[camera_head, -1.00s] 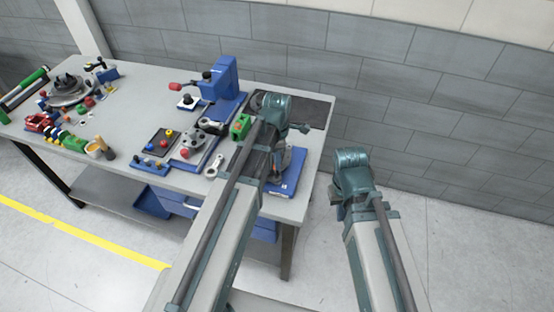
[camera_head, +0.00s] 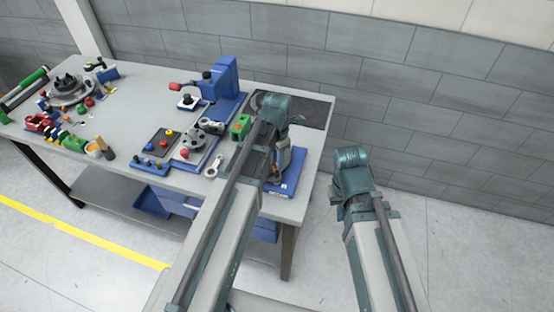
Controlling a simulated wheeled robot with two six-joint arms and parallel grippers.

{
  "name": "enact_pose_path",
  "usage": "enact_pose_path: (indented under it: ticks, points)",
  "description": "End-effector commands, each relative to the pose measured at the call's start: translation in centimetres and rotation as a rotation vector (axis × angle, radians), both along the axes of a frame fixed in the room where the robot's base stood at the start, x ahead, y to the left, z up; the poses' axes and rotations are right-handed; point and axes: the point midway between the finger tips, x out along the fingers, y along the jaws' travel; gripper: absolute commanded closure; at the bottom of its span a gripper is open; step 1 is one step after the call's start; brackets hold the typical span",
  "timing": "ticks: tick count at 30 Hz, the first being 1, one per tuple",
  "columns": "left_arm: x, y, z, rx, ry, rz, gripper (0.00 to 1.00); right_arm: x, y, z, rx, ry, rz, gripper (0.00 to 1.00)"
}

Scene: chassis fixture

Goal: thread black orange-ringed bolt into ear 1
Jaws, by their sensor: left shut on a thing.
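My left gripper (camera_head: 276,172) points down over the blue base plate (camera_head: 289,187) at the right end of the bench. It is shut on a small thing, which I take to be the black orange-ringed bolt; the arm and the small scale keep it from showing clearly. I cannot make out ear 1 or whether the bolt touches it. My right gripper (camera_head: 335,195) hangs off the bench's right side, away from the parts. Its fingers are mostly hidden behind its wrist.
A blue rack with coloured knobs (camera_head: 150,164), a black tray (camera_head: 160,143) and a grey round fixture (camera_head: 194,140) stand left of my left arm. A blue press-like stand (camera_head: 222,80) rises behind. A green block (camera_head: 240,127) sits close to the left wrist. A wall closes the back.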

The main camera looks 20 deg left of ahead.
Motion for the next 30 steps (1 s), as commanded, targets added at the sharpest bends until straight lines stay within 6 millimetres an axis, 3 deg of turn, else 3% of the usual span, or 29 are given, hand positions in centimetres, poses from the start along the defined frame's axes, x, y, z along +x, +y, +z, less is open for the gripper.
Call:
enact_pose_path:
  ticks: [4,14,22,30]
  points:
    - [0.0,0.0,0.0,0.0,0.0,0.107,1.0,0.0,0.0,0.0,0.0,0.0,0.0,1.0]
    - [0.0,0.0,0.0,0.0,0.0,0.144,1.0,0.0,0.0,0.0,0.0,0.0,0.0,1.0]
    - [0.01,0.01,0.0,0.0,0.0,0.393,1.0,0.0,0.0,0.0,0.0,0.0,0.0,1.0]
    - [0.01,0.01,0.0,0.0,0.0,0.424,1.0,0.0,0.0,0.0,0.0,0.0,0.0,1.0]
